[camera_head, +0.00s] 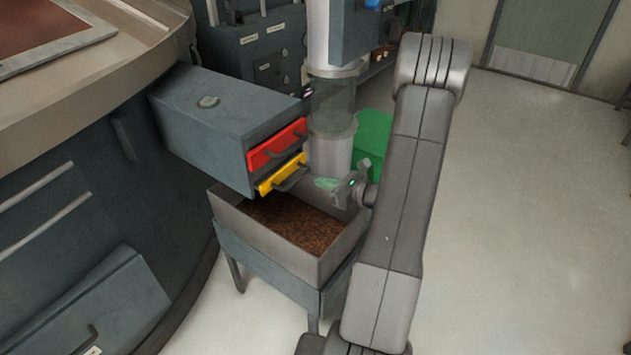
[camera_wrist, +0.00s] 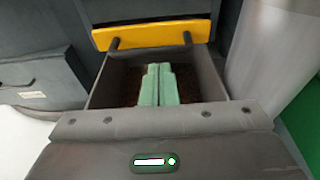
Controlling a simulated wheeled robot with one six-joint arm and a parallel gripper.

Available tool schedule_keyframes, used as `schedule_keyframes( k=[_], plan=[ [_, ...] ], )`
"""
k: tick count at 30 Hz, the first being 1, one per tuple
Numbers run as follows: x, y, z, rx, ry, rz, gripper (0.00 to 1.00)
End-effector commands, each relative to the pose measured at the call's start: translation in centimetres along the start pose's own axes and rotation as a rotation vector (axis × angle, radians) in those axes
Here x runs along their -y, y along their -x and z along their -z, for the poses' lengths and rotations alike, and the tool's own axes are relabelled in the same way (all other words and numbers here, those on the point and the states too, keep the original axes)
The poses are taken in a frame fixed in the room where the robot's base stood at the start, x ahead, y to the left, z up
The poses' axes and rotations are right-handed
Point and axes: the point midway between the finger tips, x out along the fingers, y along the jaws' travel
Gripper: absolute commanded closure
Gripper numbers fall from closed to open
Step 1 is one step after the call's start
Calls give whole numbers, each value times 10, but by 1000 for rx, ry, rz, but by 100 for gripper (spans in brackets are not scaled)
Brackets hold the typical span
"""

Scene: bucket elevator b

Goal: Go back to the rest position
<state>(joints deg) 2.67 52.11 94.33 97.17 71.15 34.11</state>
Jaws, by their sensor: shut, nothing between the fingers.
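My gripper (camera_head: 327,184) is in front of the yellow drawer front, above the right part of the open bin, at the end of my grey arm. In the wrist view its two green fingers (camera_wrist: 158,86) lie side by side, shut, with nothing between them. The bin (camera_head: 238,223) holds brown granular material (camera_head: 295,228) and stands on a grey-blue stand. The yellow drawer front (camera_head: 281,175) has a dark handle and also shows at the top of the wrist view (camera_wrist: 150,34). The red drawer front (camera_head: 277,148) is just above it.
A grey housing (camera_head: 205,115) carries both drawers. A vertical pipe (camera_head: 331,105) with a clear section stands behind the gripper. A green box (camera_head: 374,135) is beside the pipe. A large round machine (camera_head: 70,170) fills the left. The floor on the right is open.

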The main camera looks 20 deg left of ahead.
Motion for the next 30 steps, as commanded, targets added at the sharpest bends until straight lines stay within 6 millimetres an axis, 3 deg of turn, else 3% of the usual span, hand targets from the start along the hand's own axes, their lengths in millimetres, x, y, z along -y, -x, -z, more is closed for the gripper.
schedule_keyframes(
  k=[1,6,12,18,30],
  plan=[
    [1,15,0,-1,-2,7,100],
    [1,52,0,-1,-2,5,100],
    [0,79,0,-2,-1,3,100],
    [0,88,1,-3,-1,1,100],
    [0,84,1,-3,-1,0,100]
  ],
)
